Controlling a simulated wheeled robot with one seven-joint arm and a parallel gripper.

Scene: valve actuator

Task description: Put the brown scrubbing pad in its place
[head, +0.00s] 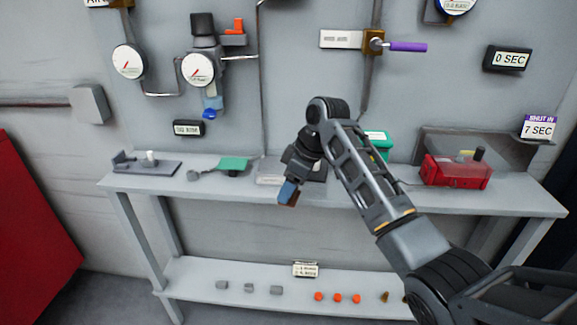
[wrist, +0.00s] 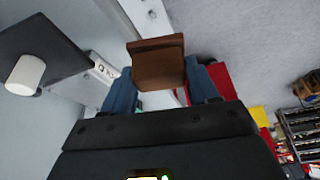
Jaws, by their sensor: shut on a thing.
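The brown scrubbing pad (wrist: 157,65) is a small brown block between the two blue fingers of my gripper (wrist: 160,82) in the wrist view. My gripper is shut on it. In the head view my gripper (head: 289,191) hangs at the front edge of the grey bench (head: 345,198), tilted downward. Only a small brown part of the pad (head: 294,199) shows there beside the blue fingers. The pad looks clear of the bench. I cannot tell which spot is the pad's place.
On the bench top are a grey fixture (head: 130,168) at the left, a green piece (head: 233,164), a flat grey box (head: 270,170) partly behind my gripper, a teal box (head: 379,143) behind my arm, and a red box (head: 452,172). Small blocks and orange pieces line the lower shelf (head: 205,270).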

